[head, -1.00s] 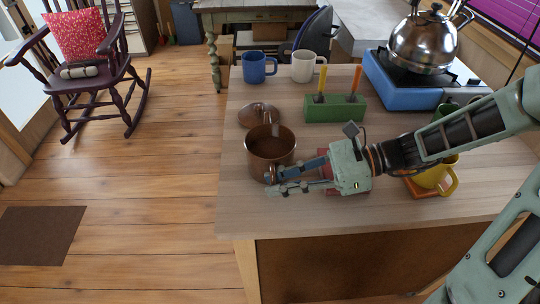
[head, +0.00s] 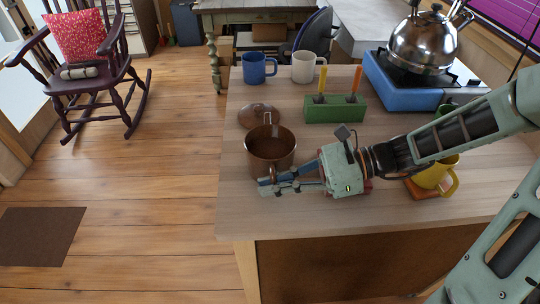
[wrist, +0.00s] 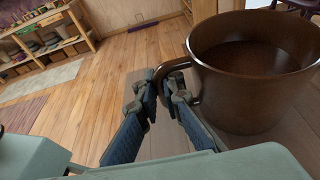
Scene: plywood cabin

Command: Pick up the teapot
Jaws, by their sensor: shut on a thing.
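A brown, open metal pot (head: 270,158) stands upright near the left edge of the wooden counter; no spout shows on it. In the wrist view the brown pot (wrist: 252,80) fills the upper right, its loop handle (wrist: 176,66) turned toward my fingers. My gripper (head: 267,186) is at the pot's near side, shut on the handle. In the wrist view my gripper (wrist: 160,88) has one finger on each side of the handle. The pot appears to rest on the counter. A steel kettle (head: 422,44) stands on the blue stove (head: 405,92).
A brown lid (head: 258,114) lies behind the pot. A blue mug (head: 256,68), a white mug (head: 304,67) and a green holder (head: 335,110) with coloured handles stand farther back. A yellow mug (head: 432,178) is right of my gripper. The counter's front left is clear.

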